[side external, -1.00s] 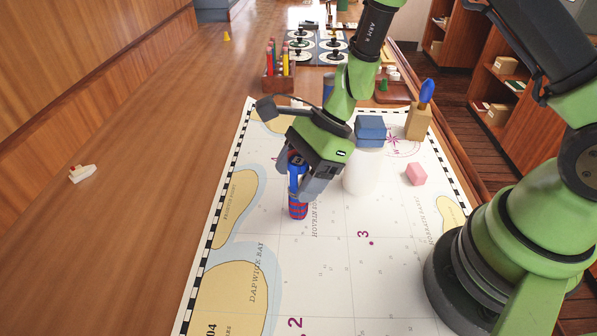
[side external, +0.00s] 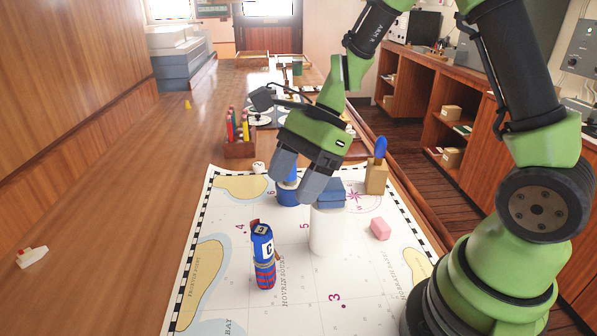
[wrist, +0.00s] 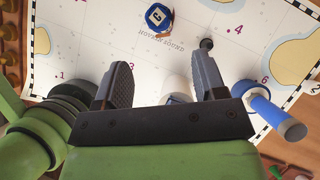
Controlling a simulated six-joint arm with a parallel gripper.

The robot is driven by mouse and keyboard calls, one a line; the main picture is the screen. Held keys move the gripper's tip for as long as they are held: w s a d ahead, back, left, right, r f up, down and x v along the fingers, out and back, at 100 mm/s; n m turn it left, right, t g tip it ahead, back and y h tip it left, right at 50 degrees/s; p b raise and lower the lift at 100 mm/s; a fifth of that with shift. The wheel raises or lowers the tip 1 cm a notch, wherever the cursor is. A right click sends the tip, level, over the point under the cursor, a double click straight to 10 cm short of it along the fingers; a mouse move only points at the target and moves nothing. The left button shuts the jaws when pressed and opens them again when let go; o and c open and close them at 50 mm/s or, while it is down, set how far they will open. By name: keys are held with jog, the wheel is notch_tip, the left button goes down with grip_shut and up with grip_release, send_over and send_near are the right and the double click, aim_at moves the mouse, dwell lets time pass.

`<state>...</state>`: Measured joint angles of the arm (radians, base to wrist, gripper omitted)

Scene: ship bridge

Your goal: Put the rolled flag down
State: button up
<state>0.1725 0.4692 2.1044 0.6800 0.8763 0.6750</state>
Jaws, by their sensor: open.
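The rolled flag (side external: 264,258), blue on top with a white patch lettered C and striped red and blue below, stands upright on the sea chart (side external: 300,300). Its top also shows at the upper edge of the wrist view (wrist: 158,17). My gripper (side external: 299,187) is open, above and behind the flag in the side view and clear of it. In the wrist view its two fingers (wrist: 163,78) are spread wide, with the flag beyond their tips. Nothing is held.
A blue object (side external: 287,192) is partly hidden behind my fingers. A pink block (side external: 380,229) and wooden holder (side external: 376,180) are to the right. The chart's front is clear.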

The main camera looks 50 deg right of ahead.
jog(key=s+d+r+n+t+h, duration=0.1)
jog(key=s+r+n+t+h, duration=0.3)
jog(key=s+r+n, duration=1)
jog(key=shift+s+d+n+t, duration=0.2)
jog(key=shift+n+t, duration=0.6)
jog(key=shift+n, duration=0.6)
